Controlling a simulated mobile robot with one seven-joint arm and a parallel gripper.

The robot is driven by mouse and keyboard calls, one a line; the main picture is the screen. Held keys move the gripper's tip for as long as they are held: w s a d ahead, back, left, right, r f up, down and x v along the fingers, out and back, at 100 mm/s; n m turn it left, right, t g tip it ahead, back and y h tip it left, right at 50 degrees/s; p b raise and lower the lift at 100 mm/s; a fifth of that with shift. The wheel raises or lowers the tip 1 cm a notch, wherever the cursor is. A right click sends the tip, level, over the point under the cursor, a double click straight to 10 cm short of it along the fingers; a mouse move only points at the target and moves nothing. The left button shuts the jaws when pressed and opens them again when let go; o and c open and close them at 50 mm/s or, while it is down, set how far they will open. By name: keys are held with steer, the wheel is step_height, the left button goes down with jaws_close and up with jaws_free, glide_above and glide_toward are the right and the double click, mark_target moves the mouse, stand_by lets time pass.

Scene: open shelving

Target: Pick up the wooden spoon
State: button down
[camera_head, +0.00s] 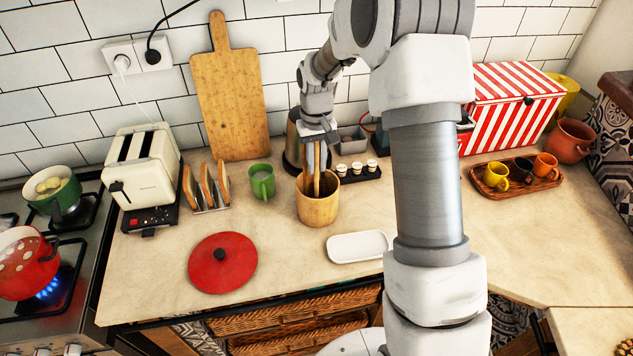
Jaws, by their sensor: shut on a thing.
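The wooden spoon (317,183) stands upright in a round wooden holder (318,208) on the counter, its lower end hidden inside. My gripper (317,160) points down just above the holder and is shut on the upper part of the spoon. The fingers partly cover the spoon, and its top is hidden between them. Other wooden pieces seem to show beside it in the holder, but they are too small to tell apart.
A green mug (262,182) stands left of the holder, and a white dish (358,246) lies at its front right. A row of small jars (357,169) is close on the right. A red lid (222,262) lies at the front left. A lit burner (47,291) is far left.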

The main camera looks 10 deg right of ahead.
steer(key=shift+r, duration=0.1)
step_height(320, 180, up, 18)
steer(key=b, duration=0.1)
stand_by(0.4)
steer(key=c, duration=1.3)
jaws_free()
steer(key=shift+c, duration=0.2)
jaws_close()
